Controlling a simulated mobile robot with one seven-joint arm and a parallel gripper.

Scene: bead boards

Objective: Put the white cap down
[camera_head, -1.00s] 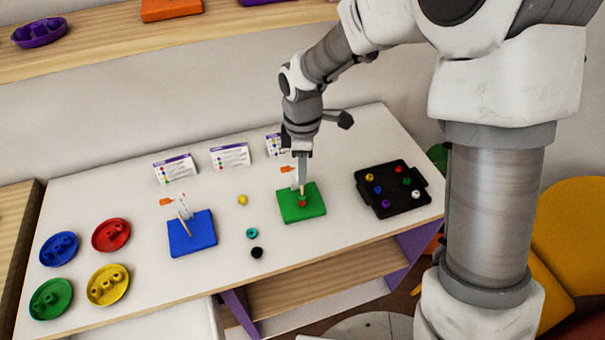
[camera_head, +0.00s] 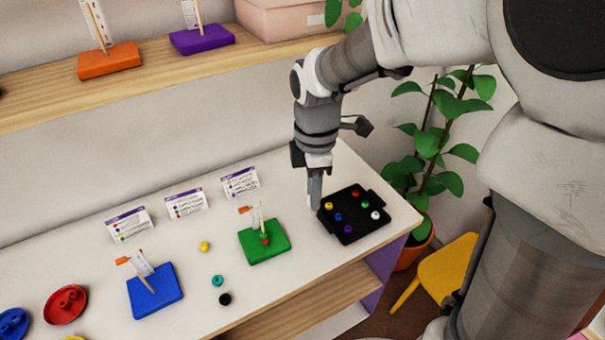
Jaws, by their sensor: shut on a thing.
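My gripper (camera_head: 314,203) points down at the left edge of the black tray (camera_head: 380,235), left of the yellow bead. It is shut on the white cap, which is barely distinguishable from the pale fingertips; its shape and exact height above the table cannot be told. A separate small white piece (camera_head: 376,215) sits at the right side of the tray.
The tray also holds yellow (camera_head: 329,206), red, blue, green and purple beads. A green board (camera_head: 272,251) with beads on its peg stands to the left, a blue board (camera_head: 155,299) further left. Loose yellow, teal and black beads lie between the boards.

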